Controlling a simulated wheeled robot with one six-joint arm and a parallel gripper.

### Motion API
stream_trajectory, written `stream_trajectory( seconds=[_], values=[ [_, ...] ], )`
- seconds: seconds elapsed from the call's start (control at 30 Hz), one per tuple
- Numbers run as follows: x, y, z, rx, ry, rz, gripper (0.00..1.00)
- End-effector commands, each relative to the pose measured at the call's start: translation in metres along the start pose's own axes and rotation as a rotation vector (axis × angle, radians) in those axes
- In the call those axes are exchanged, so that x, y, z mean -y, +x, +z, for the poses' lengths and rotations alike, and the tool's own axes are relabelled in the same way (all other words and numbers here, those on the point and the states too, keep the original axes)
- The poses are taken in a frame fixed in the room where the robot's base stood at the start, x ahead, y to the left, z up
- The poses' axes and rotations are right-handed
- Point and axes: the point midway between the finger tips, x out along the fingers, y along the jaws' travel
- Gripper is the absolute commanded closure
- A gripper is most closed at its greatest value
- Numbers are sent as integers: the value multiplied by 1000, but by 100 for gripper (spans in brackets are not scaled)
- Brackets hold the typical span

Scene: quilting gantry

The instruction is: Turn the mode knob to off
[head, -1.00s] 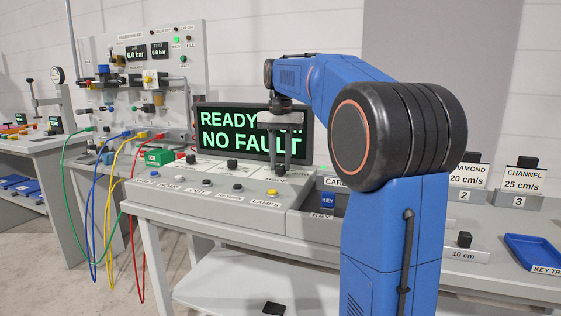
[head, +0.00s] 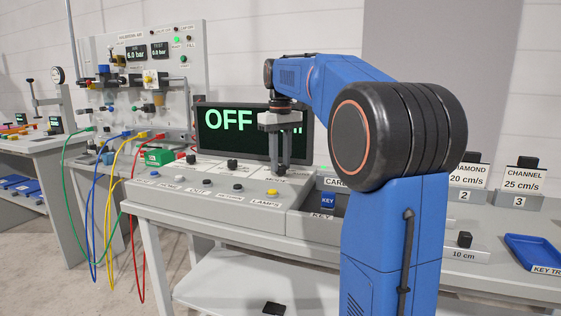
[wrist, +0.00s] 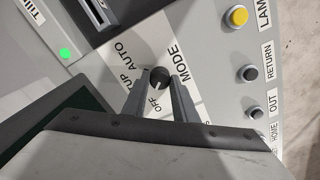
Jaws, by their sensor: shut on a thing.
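The mode knob (wrist: 158,77) is a small round black knob on the grey console, beside the MODE label in the wrist view. Its white mark points towards the word OFF. My gripper (wrist: 160,84) is shut on the knob, with one finger on each side. In the head view my gripper (head: 280,163) reaches down to the back right of the console, and its fingers hide most of the knob. The display screen (head: 228,122) behind it reads OFF, with its right part hidden by my gripper.
A yellow button (wrist: 237,16) and black RETURN (wrist: 249,73) and OUT (wrist: 256,112) buttons lie near the knob. A green light (wrist: 65,53) shows on the panel. The blue key (head: 328,201) stands right of the console. Coloured hoses (head: 110,190) hang at the left.

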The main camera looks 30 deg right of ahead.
Motion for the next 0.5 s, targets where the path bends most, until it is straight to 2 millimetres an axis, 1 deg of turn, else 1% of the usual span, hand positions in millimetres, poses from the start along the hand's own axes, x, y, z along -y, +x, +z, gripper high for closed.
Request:
stream_trajectory(
  seconds=[0.2, 0.5],
  values=[
    [0, -1, 0, -4, -80, 1, 97],
    [0, -1, 0, -4, -115, 2, 97]
  ],
)
